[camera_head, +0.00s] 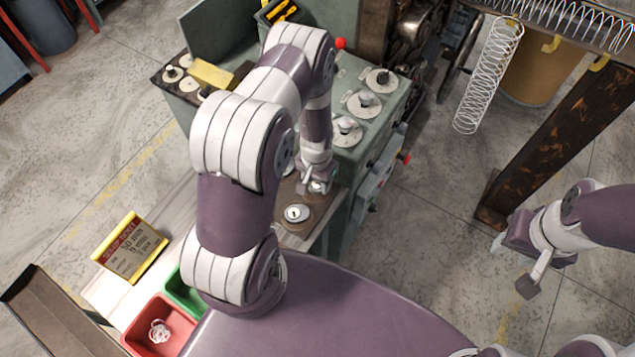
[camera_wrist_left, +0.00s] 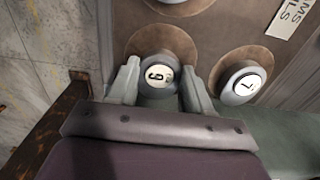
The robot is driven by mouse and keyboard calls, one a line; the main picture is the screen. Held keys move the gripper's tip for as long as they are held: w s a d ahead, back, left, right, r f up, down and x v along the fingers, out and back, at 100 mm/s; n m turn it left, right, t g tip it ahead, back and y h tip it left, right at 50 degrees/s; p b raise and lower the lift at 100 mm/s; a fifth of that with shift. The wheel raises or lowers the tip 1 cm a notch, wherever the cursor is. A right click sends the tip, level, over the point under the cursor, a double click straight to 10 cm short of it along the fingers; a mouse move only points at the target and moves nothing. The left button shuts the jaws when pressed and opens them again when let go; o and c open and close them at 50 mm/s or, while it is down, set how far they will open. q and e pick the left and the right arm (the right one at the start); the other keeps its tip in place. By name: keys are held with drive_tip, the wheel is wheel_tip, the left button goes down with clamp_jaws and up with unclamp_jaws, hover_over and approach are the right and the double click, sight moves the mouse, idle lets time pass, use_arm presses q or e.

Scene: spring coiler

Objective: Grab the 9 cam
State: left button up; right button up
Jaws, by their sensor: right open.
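The cam marked 9 (camera_wrist_left: 157,74) is a round white-topped piece with a dark rim, on a brown round patch of the board in the left wrist view. Its mark could also read as a 6. My left gripper (camera_wrist_left: 162,80) has one finger on each side of this cam, close to its rim; whether they touch it is unclear. In the head view my left gripper (camera_head: 318,188) is low over the brown board, and its fingers hide the cam there. My right gripper (camera_head: 514,267) is open and empty at the right, over the floor.
A second cam (camera_wrist_left: 243,84), apparently marked 7, sits just right of the left gripper; a numbered cam (camera_head: 297,213) shows near it in the head view. The green machine (camera_head: 370,125) with knobs stands beside. A red bin (camera_head: 150,338) and yellow-framed sign (camera_head: 130,250) are left.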

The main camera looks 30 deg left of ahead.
use_arm(q)
drive_tip(key=shift+s, duration=0.25)
drive_tip(key=shift+w+r, duration=0.1)
